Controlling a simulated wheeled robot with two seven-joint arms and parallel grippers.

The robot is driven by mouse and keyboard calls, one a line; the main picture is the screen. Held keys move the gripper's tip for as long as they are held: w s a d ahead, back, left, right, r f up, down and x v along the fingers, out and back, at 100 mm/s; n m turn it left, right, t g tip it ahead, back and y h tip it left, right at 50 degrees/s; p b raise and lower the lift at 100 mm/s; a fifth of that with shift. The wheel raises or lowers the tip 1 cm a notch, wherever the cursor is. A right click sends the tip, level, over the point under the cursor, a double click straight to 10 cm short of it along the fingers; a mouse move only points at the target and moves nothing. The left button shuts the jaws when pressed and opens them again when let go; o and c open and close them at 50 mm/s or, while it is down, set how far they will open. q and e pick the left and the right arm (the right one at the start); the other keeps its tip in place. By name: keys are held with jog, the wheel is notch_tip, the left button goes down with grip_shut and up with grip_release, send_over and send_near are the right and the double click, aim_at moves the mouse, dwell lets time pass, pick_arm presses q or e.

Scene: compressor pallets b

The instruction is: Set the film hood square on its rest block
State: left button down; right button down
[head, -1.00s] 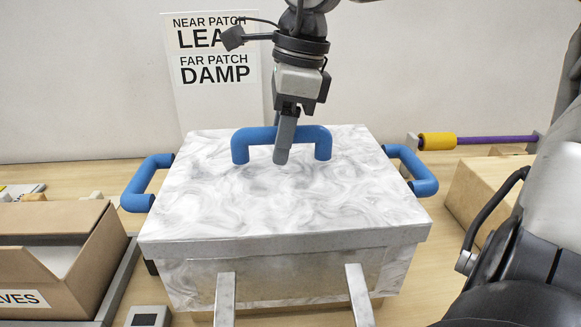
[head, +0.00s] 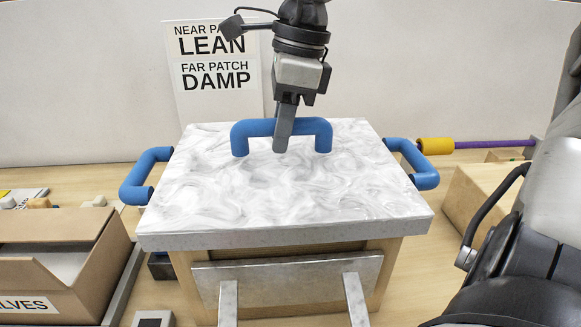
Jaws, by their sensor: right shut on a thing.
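The film hood (head: 280,185) has a flat white-and-grey marbled top and a thin grey front rim. A blue handle stands on its far part, with one more at each side. My right gripper (head: 283,143) comes down from the top of the head view and is shut on the far blue handle (head: 316,130). A wooden block (head: 385,275), apparently the rest block, shows beneath the front rim. The hood hides most of the block, so I cannot tell whether the two touch. My left gripper is out of view.
A metal plate (head: 285,284) with two bars stands before the block. An open cardboard box (head: 90,245) is at left, a wooden box (head: 470,205) at right. A sign (head: 213,105) stands behind. A purple rod with a yellow sleeve (head: 435,146) lies at back right.

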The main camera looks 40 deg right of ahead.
jog(key=shift+r+p, duration=1.35)
jog(key=shift+r, duration=0.7)
